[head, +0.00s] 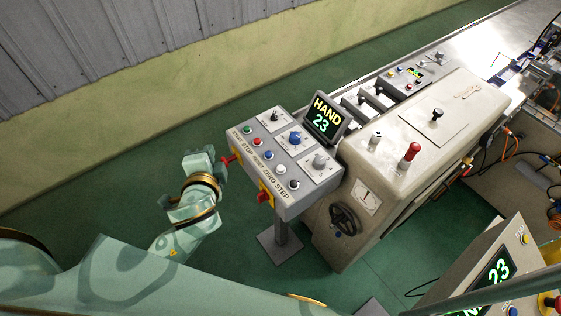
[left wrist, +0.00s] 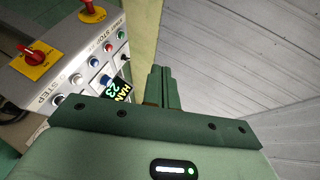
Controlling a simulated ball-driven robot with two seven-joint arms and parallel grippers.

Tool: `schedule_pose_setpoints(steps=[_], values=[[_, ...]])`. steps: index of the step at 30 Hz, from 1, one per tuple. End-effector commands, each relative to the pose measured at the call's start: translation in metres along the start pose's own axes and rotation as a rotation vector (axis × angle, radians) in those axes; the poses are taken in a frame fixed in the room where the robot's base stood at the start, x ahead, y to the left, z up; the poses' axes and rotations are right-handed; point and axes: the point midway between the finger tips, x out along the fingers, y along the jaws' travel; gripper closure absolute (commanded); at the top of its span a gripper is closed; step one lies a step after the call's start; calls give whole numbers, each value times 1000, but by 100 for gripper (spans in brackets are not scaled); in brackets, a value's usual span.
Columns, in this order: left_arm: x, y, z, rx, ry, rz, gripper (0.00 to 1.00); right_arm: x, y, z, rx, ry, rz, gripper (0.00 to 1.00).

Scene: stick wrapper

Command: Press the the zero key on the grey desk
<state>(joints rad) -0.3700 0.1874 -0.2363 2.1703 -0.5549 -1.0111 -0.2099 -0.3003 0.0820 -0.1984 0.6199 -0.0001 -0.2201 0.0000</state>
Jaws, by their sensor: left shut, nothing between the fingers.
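The grey desk (head: 300,205) is a sloped control panel on a post, mid-picture in the head view. Its front row has green, red, blue, white and dark keys. The white zero key (head: 280,169) is fourth, above the ZERO lettering. In the left wrist view the desk (left wrist: 35,85) is at upper left, with the white zero key (left wrist: 77,78) between the blue and dark keys. My left gripper (head: 203,158) is left of the desk in the head view, apart from the zero key. Its fingers (left wrist: 160,84) are shut and empty. My right gripper is not in view.
Red knobs on yellow plates (head: 265,194) stick out from the desk's near side, close to my left gripper. A display (head: 324,118) reading HAND 23 stands behind the keys. A beige machine (head: 400,150) adjoins on the right. Green floor is free at left.

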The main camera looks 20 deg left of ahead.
Motion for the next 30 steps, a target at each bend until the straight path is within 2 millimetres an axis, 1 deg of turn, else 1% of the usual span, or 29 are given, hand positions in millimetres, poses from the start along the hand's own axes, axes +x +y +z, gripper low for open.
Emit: schedule_pose_setpoints(steps=[1,2,3,5,6,8,9,11,12,13,14,15,17,18,20,21,24,27,30], values=[[2,-24,-13,62,38,-81,100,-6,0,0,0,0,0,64],[3,-36,-22,105,62,-133,100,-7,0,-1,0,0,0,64],[4,-51,-35,168,98,-202,100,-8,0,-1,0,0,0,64],[4,-71,-56,278,156,-313,100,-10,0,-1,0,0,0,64],[3,-82,-72,361,197,-388,100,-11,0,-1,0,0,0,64],[1,-94,-99,501,266,-502,100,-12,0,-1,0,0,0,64],[-1,-99,-118,606,314,-578,100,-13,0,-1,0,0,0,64],[-4,-100,-148,783,391,-691,100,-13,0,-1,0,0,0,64],[-5,-96,-167,912,446,-761,100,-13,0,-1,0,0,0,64],[-6,-90,-181,1017,489,-813,100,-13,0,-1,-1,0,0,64],[-6,-82,-193,1126,532,-860,100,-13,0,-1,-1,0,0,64],[-4,-68,-208,1276,591,-915,100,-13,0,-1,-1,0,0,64],[3,-43,-222,1513,676,-980,100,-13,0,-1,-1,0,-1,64],[10,-24,-227,1670,730,-1008,100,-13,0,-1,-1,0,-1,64],[24,1,-226,1895,802,-1025,100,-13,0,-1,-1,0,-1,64],[35,16,-222,2033,844,-1022,100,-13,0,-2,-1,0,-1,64],[61,43,-203,2319,927,-980,100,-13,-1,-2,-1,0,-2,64],[83,57,-183,2522,981,-915,100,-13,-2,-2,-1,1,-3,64],[97,63,-167,2649,1013,-857,100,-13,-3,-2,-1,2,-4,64]])
